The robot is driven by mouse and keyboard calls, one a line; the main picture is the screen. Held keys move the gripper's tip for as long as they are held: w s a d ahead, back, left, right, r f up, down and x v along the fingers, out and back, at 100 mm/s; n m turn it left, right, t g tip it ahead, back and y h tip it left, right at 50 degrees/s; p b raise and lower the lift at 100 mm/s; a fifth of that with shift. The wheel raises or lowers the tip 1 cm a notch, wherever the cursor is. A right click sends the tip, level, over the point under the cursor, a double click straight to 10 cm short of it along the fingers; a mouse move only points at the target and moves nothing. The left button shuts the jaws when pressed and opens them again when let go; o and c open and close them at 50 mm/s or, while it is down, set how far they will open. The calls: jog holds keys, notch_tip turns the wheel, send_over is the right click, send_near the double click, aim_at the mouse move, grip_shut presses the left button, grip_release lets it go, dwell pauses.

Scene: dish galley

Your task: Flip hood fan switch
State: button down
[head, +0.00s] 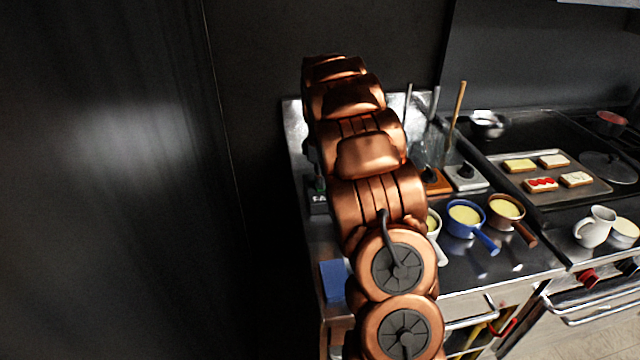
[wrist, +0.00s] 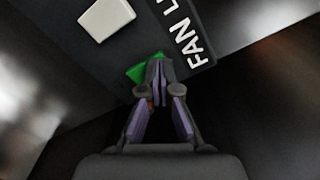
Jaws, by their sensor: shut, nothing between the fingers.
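A dark switch box (wrist: 205,50) with white lettering reading "FAN" and part of a further letter fills the upper part of the wrist view. In the head view its front (head: 318,198) shows just left of my arm, on the steel counter. A green piece (wrist: 143,72) sits on the box beside the word "FAN". A cream, block-shaped piece (wrist: 106,19) sits farther up. My gripper (wrist: 158,72) is shut and empty, its fingertips over or against the green piece and partly covering it. I cannot tell whether they touch. The head view hides my gripper behind the arm.
A tray (head: 603,190) of toasts lies beyond. A blue block (head: 333,279) is at the left edge.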

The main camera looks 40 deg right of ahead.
dwell(0.3)
jog(key=shift+r, duration=3.4)
jog(key=shift+r, duration=0.1)
